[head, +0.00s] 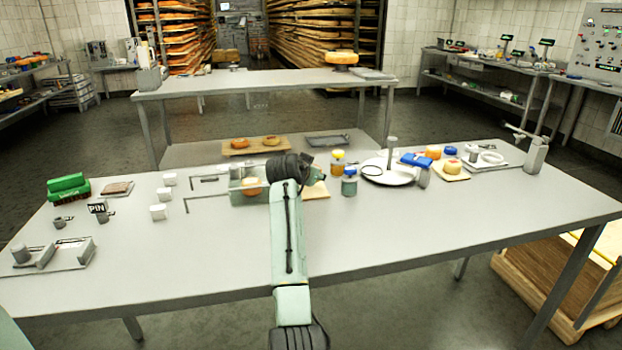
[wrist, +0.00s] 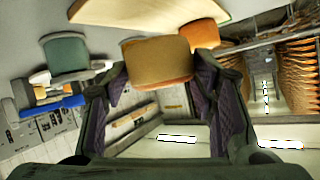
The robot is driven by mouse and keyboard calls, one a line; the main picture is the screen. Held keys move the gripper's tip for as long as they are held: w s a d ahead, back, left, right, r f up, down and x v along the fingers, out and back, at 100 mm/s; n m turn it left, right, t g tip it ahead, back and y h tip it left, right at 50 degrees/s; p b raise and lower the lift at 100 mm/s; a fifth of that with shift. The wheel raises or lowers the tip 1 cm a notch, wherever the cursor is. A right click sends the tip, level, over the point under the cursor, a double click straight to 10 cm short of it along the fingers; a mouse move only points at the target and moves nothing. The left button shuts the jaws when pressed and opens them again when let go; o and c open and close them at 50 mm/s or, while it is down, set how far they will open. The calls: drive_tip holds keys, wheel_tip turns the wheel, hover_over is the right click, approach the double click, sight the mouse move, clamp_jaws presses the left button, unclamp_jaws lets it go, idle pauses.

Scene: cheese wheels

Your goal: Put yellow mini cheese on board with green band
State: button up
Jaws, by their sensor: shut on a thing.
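My gripper (head: 290,172) is over the middle of the table. In the wrist view, my gripper (wrist: 158,95) is shut on a yellowish-tan mini cheese (wrist: 157,65), with one finger on each side. In the head view my wrist hides this cheese. A pale wooden board (head: 317,190) shows partly behind and right of my gripper; a pale board (wrist: 140,9) is also at the top of the wrist view. I cannot make out a green band on it. A more orange cheese (wrist: 203,34) is beyond the held one. An orange cheese (head: 252,187) is in a greenish tray (head: 238,197) left of my gripper.
The table front (head: 400,235) is clear.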

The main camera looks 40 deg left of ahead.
drive_tip(key=shift+f, duration=1.55)
drive_tip(key=o, duration=1.2)
drive_tip(key=shift+p, duration=0.3)
